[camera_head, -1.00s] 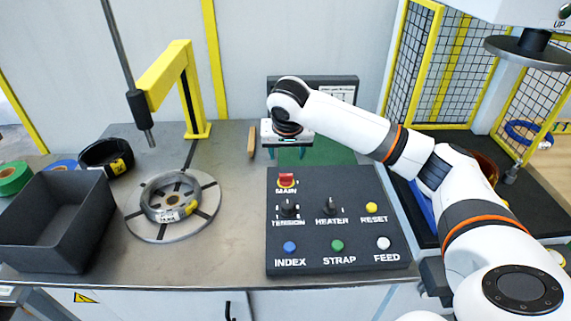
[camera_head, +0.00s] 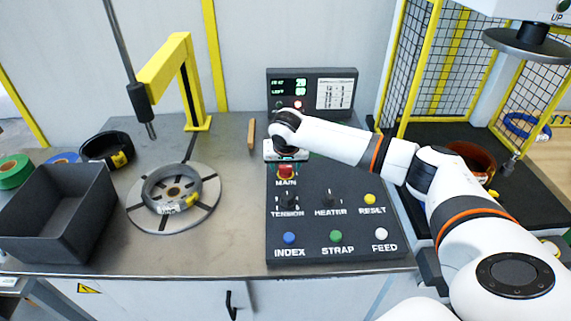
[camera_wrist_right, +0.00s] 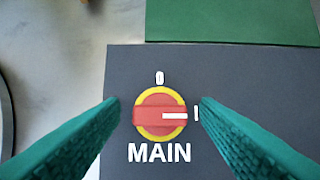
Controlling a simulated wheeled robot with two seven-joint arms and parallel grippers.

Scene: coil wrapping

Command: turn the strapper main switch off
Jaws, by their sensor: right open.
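The main switch (camera_head: 286,173) is a red rotary knob on a yellow disc, on the dark control panel (camera_head: 310,222) above the label MAIN. In the right wrist view the knob (camera_wrist_right: 160,114) lies horizontal, with its white mark pointing right at "I"; "0" is above it. My right gripper (camera_head: 286,160) is over the top left of the panel, just behind the switch in the head view. In the wrist view its two green fingers (camera_wrist_right: 160,112) are open, one on each side of the knob, with nothing between them touching it. My left gripper is not in view.
Tension and heater knobs (camera_head: 330,199) and several coloured buttons sit nearer on the panel. A display (camera_head: 312,92) with lit digits and a red light stands behind. A turntable with a coil (camera_head: 172,190) and a grey bin (camera_head: 55,215) are to the left.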

